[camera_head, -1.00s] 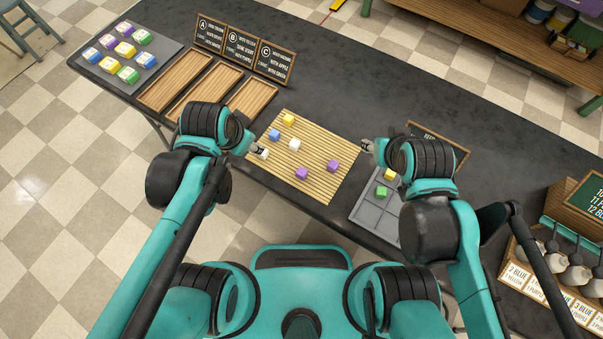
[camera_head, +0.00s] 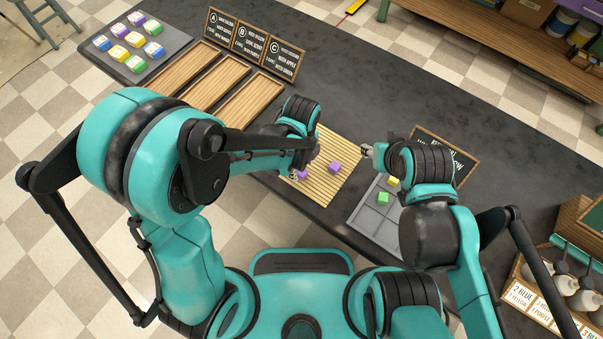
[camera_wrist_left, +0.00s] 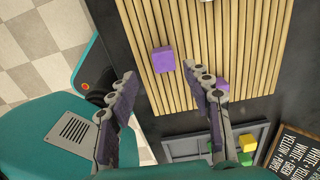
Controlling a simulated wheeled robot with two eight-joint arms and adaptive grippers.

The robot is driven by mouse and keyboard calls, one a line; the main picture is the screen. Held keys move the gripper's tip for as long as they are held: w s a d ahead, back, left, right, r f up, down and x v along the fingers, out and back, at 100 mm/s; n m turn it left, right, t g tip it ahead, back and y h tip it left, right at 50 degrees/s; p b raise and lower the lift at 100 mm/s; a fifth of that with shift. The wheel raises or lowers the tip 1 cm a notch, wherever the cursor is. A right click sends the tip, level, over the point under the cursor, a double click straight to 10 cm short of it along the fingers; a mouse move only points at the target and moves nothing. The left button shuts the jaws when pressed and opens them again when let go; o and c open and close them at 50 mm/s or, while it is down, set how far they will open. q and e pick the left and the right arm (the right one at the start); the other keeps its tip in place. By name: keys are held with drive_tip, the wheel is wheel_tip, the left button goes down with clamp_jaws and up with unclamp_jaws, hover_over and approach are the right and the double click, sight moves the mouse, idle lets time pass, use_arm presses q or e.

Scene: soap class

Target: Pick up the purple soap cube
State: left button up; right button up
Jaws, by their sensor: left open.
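Two purple soap cubes lie on the slatted wooden mat (camera_head: 335,190). The left purple cube (camera_head: 303,174) is partly hidden by my left gripper (camera_head: 295,176); the right purple cube (camera_head: 334,167) is in plain view. In the left wrist view my left gripper (camera_wrist_left: 160,74) is open and empty. The left cube (camera_wrist_left: 163,59) sits just beyond the gap between its fingertips. The right cube (camera_wrist_left: 222,86) lies outside the right-hand finger, partly covered by it. My right gripper (camera_head: 368,151) hangs near the mat's right edge, too small to read.
A grey divided tray (camera_head: 367,222) right of the mat holds a green cube (camera_head: 383,198) and a yellow cube (camera_head: 393,182). Wooden trays (camera_head: 250,101) and a grey board (camera_head: 165,62) of several soaps stand at the left. A dark sign (camera_head: 447,152) stands behind the grey tray.

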sight(302, 171)
use_arm(q)
drive_tip(key=f, duration=0.1)
drive_tip(key=f+b, duration=0.1)
drive_tip(key=f, duration=0.1)
drive_tip(key=f+b, duration=0.1)
drive_tip(key=shift+w+f, duration=0.4)
drive_tip(key=shift+r, duration=0.1)
drive_tip(key=c, duration=1)
